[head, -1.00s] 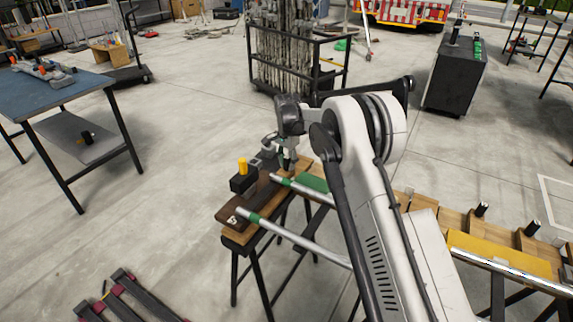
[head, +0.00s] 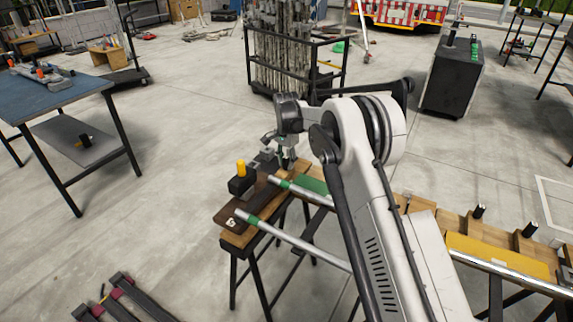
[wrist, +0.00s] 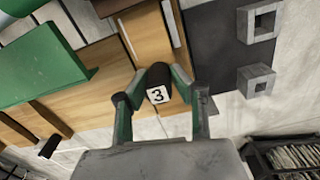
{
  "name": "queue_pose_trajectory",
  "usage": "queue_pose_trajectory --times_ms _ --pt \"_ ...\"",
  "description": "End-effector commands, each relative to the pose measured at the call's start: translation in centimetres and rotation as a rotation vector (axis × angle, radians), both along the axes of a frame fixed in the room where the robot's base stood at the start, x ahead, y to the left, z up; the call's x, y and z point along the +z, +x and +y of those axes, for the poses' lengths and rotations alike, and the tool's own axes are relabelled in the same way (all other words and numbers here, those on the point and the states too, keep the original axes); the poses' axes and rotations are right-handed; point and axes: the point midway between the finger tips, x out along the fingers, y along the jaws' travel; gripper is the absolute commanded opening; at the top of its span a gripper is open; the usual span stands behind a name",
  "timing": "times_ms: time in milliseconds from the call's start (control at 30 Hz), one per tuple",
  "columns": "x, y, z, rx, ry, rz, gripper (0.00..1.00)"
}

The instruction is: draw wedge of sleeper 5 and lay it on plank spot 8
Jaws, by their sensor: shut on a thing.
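In the wrist view, my gripper (wrist: 153,88) is shut on a small dark block (wrist: 153,76). The block carries a white tag that appears to read 3. Wooden boards lie below it, so I cannot tell whether the block is clear of them. In the head view, my gripper (head: 285,160) is over the back of the bench, and the held block is too small to make out there. A dark brown plank (head: 226,213) with a white number mark lies at the bench's left end. I cannot make out a spot 8.
A black block with a yellow cylinder (head: 241,168) stands on the plank. Two metal tubes with green bands (head: 290,238) and a green pad (head: 312,185) lie close by; the pad (wrist: 40,65) is left in the wrist view. A yellow panel (head: 495,256) lies to the right.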

Motion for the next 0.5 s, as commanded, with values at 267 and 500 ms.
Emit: queue_pose_trajectory --times_ms 267,500 --pt "2.7 0.0 0.0 0.000 0.001 0.001 0.03" --pt "4.8 0.0 0.0 0.000 0.001 0.001 0.03"
